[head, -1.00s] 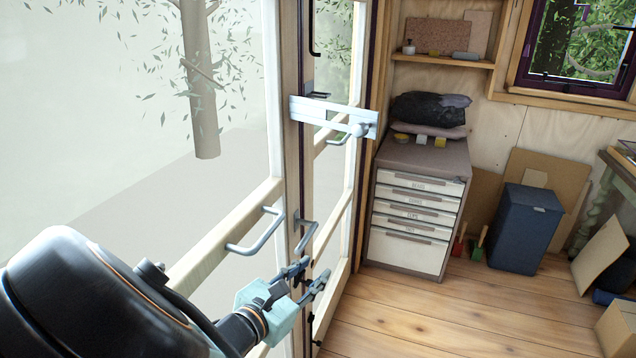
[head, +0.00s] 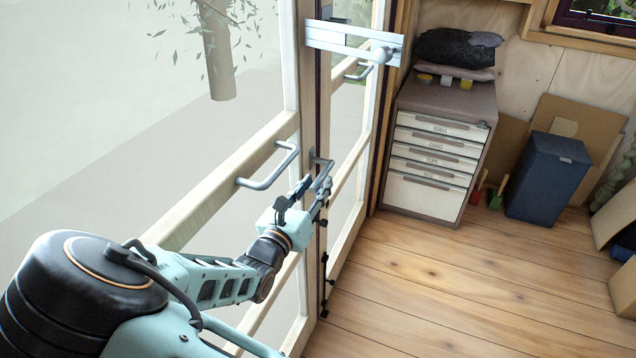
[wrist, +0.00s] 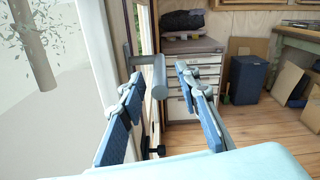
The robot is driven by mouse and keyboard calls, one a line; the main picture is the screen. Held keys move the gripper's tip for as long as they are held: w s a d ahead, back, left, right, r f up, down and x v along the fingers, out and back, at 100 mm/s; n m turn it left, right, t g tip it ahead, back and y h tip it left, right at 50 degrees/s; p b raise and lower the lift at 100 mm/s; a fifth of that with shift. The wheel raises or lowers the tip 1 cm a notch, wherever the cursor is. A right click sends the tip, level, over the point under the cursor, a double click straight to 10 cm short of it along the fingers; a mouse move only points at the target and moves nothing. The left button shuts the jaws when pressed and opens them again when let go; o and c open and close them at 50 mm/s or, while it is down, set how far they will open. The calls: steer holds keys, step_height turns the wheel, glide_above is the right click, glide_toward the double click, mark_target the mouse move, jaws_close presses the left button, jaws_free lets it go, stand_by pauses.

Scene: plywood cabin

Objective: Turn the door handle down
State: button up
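The grey lever door handle (head: 322,172) sits on the door's edge stile in the head view, partly hidden by my gripper. In the wrist view the handle's bar (wrist: 159,76) points towards the camera and lies between my fingertips. My gripper (head: 314,190) is at the handle, with its fingers on either side of the bar. In the wrist view my gripper (wrist: 160,82) is open, with a gap showing between the bar and the right finger. The left fingertip is close to the handle; I cannot tell whether it touches.
A grey pull handle (head: 270,168) is on the glazed panel to the left. A pale latch bar (head: 350,42) crosses the door above. A drawer cabinet (head: 434,150) and a blue bin (head: 546,178) stand beyond. The wooden floor (head: 440,270) before them is clear.

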steer(key=shift+x, duration=0.85)
steer(key=shift+c, duration=0.4)
jaws_close()
